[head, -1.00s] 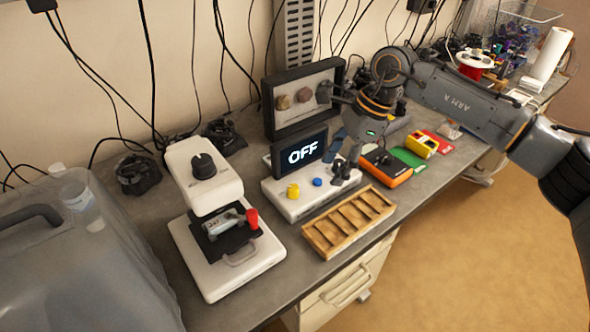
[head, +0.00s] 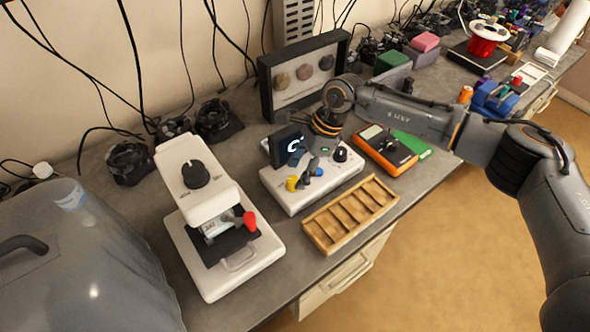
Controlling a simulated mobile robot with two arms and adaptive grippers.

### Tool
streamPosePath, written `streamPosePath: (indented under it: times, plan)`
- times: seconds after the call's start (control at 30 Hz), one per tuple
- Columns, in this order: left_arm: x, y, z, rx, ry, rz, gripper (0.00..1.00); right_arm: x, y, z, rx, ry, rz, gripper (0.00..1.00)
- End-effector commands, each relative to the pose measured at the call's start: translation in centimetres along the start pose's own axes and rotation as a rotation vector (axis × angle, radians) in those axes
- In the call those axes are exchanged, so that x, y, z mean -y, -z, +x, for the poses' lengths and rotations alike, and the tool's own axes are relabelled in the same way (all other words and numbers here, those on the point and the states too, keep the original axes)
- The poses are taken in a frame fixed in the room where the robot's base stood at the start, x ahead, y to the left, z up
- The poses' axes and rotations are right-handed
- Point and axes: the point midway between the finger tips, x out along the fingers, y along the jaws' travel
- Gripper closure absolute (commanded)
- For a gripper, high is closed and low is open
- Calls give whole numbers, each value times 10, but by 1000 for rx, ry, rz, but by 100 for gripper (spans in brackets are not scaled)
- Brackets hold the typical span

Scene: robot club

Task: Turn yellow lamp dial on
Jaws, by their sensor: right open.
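The white lamp box (head: 325,190) stands on the bench with a yellow dial (head: 292,184) at its left, a blue knob (head: 318,171) in the middle and a black knob (head: 340,154) at its right. My right gripper (head: 301,180) is open and points down at the yellow dial. Its fingers partly cover the dial; I cannot tell whether they touch it. The dark display (head: 282,148) behind is mostly hidden by my gripper, so its word cannot be read. My left gripper is not in view.
A wooden tray (head: 309,228) lies in front of the box. A white machine with a black dial (head: 195,174) and red-handled lever stands left. An orange meter (head: 402,164) lies right. A black-framed panel (head: 264,98) stands behind. A grey translucent case (head: 110,285) fills the lower left.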

Motion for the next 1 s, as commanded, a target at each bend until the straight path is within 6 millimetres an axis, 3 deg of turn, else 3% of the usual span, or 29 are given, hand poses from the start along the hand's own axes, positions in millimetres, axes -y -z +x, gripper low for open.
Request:
streamPosePath:
  times: [0.1,0.2,0.53,0.57,0.8,1.0]
  plan:
    - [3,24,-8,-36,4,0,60,0,-1,15,1,-2,2,47]
    - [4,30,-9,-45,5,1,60,0,-1,23,0,-1,0,47]
    - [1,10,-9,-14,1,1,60,0,0,28,0,0,0,47]
    - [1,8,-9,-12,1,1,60,0,0,28,0,0,0,49]
    - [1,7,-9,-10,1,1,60,0,0,27,0,0,0,98]
    - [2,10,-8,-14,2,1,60,0,0,28,0,2,6,100]
